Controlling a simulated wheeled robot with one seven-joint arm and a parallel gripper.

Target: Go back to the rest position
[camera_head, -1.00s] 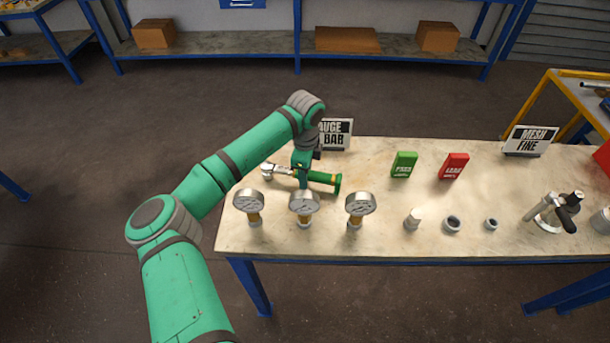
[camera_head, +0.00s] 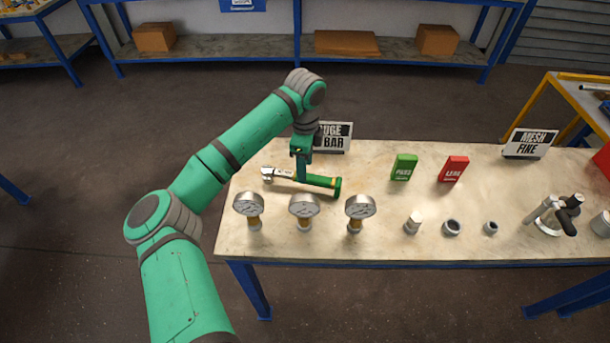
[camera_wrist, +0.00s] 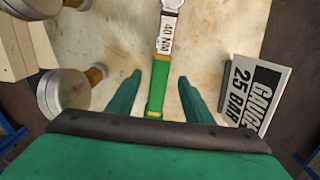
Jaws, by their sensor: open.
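My gripper (camera_wrist: 156,92) is open and empty in the wrist view, with its two green fingers apart on either side of a torque wrench's green handle. The torque wrench (camera_head: 322,181) lies on the table in the head view, its silver head to the left and its green handle to the right. In the wrist view the wrench (camera_wrist: 160,75) shows a "40 Nm" label. My gripper (camera_head: 300,172) is above the wrench in the head view, and its fingertips are hard to make out there.
Several items stand on the table (camera_head: 380,235): three gauges (camera_head: 303,206) in front of the wrench, a "gauge bar" sign (camera_head: 333,137) behind, green (camera_head: 404,167) and red (camera_head: 453,169) blocks, small fittings (camera_head: 452,227), a handled flange part (camera_head: 555,217) and a "mesh" sign (camera_head: 530,143).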

